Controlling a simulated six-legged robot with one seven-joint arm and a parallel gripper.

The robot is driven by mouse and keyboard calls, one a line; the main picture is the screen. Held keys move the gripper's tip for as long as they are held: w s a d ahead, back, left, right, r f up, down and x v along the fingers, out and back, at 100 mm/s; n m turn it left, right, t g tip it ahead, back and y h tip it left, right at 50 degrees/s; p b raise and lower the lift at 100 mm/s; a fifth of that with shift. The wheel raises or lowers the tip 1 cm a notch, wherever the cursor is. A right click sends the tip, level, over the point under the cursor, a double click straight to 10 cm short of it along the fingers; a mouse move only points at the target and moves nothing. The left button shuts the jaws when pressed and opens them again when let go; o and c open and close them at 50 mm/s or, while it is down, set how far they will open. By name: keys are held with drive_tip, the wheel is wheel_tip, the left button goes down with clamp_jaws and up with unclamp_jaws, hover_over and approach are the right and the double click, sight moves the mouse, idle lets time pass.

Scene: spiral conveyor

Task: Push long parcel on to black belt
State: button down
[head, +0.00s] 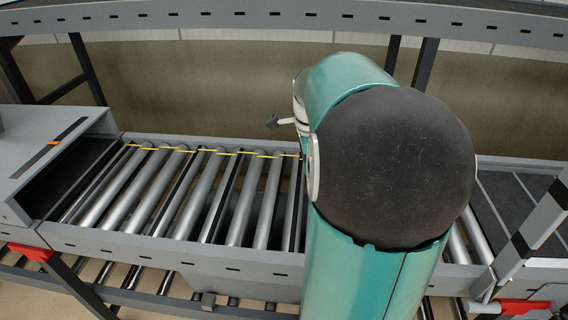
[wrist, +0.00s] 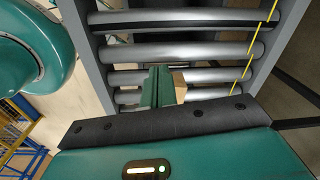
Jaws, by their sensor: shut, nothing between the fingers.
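My gripper (wrist: 157,84) shows in the wrist view as green fingers closed together, over the rollers. A small tan piece (wrist: 180,88) shows right beside the fingers; it may be part of the long parcel, but most of it is hidden by my gripper body. I cannot tell whether they touch. In the head view my arm hides the gripper and the middle of the line, and no parcel shows. A black belt (head: 72,182) lies at the left end of the rollers, partly under a grey housing. Another dark belt surface (head: 508,205) lies at the right.
Metal rollers (head: 168,192) run between grey side rails (head: 190,258), with a yellow line (head: 217,152) across them near the far rail. The visible left rollers are bare. A grey post (head: 535,235) with black bands stands at the right. A higher rail (head: 220,20) crosses the back.

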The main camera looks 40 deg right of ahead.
drive_tip(key=d+f, duration=0.1)
drive_tip(key=f, duration=0.2)
drive_tip(key=s+d+f+m, duration=0.1)
drive_tip(key=f, duration=0.3)
drive_tip(key=d+f+m, duration=0.1)
drive_tip(key=f, duration=0.2)
drive_tip(key=shift+s+d+f, duration=0.1)
drive_tip(key=shift+s+f, duration=0.05)
drive_tip(key=shift+f, duration=0.05)
drive_tip(key=shift+s+d+f, duration=0.15)
drive_tip(key=shift+s+d, duration=0.3)
drive_tip(key=shift+s, duration=0.1)
drive_tip(key=shift+s+d+f, duration=0.15)
drive_tip(key=shift+s+d, duration=0.3)
drive_tip(key=shift+s, duration=0.05)
drive_tip(key=shift+s+d, duration=0.35)
drive_tip(key=shift+d, duration=0.05)
drive_tip(key=shift+s, duration=0.1)
